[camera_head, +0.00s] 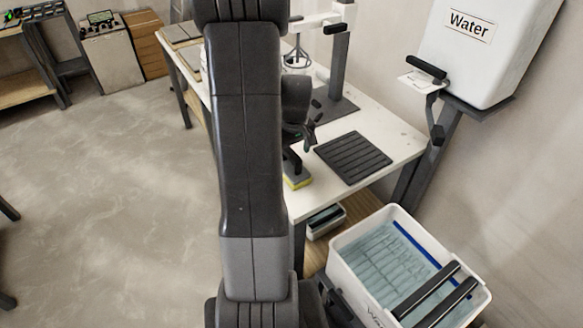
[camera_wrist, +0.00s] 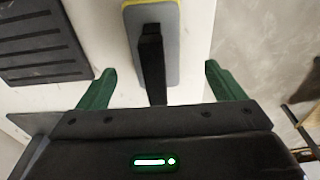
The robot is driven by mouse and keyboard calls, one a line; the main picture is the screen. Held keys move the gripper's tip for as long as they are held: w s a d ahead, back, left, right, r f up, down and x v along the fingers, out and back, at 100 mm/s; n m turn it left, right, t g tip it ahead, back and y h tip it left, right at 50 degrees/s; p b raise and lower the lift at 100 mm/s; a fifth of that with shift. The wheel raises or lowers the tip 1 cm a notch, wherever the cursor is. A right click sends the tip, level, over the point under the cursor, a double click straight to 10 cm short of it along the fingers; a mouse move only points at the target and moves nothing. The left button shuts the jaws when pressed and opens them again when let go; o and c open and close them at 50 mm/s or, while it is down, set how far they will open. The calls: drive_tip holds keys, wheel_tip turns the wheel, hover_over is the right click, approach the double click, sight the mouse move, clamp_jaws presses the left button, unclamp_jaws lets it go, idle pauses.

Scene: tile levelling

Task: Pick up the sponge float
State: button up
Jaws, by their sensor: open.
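The sponge float is a grey plate with a yellow sponge face and a black handle. In the head view the sponge float (camera_head: 297,180) lies on the white table near its front edge, partly hidden by my arm. In the wrist view the sponge float (camera_wrist: 172,62) is at the top middle, its black handle pointing down the picture. My gripper (camera_wrist: 158,82) is open, with its green fingers apart on the left and right of the handle and not touching it. In the head view my gripper is mostly hidden behind my arm.
A black ribbed mat (camera_head: 353,157) lies on the white table (camera_head: 393,128) right of the float. A mixer stand (camera_head: 338,75) is behind. A white tub of water (camera_head: 343,252) stands at the front right, and a white water tank (camera_head: 487,62) is above right. Open floor lies left.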

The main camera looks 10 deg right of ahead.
sight(291, 166)
drive_tip(key=shift+w+d+f+p, duration=0.15)
drive_tip(key=shift+w+f, duration=0.1)
drive_tip(key=shift+f, duration=1.1)
drive_tip(key=shift+w+f+p, duration=0.15)
drive_tip(key=shift+w+f, duration=0.1)
drive_tip(key=shift+f, duration=1.1)
